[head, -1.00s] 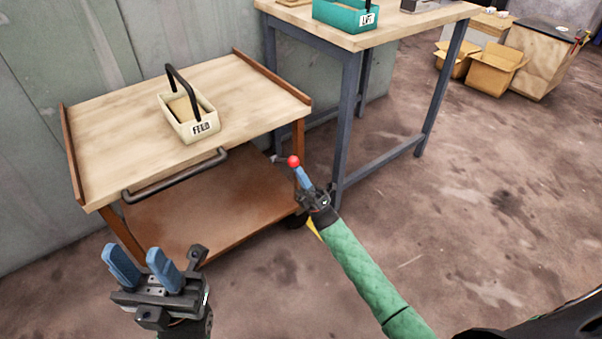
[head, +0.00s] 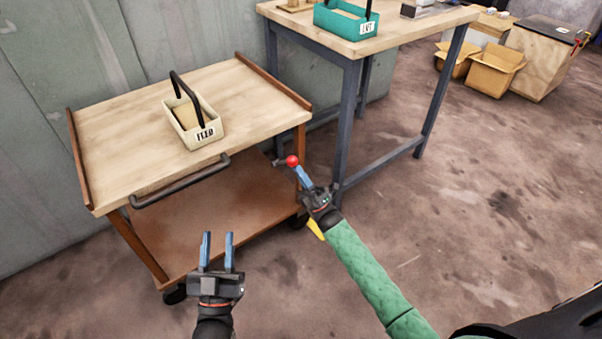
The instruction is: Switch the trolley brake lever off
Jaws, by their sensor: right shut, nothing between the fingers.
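The trolley (head: 93,191) has a wooden top, orange-brown posts and a lower shelf. The brake lever's red ball knob (head: 292,161) shows at its right front post, with a short dark arm behind it. My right gripper (head: 299,173) is shut, its blue fingertips at the red knob, just below it in the picture. I cannot tell whether they touch it. The fingers hide part of the lever area. My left gripper (head: 217,240) is open and empty, in front of the trolley's lower shelf, fingers pointing up in the picture.
A cream FEED tray (head: 207,134) with a black handle stands on the trolley. A dark push handle (head: 180,183) runs along its front. A workbench (head: 385,38) with a teal tray (head: 339,22) stands behind right. Cardboard boxes (head: 492,72) stand farther back.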

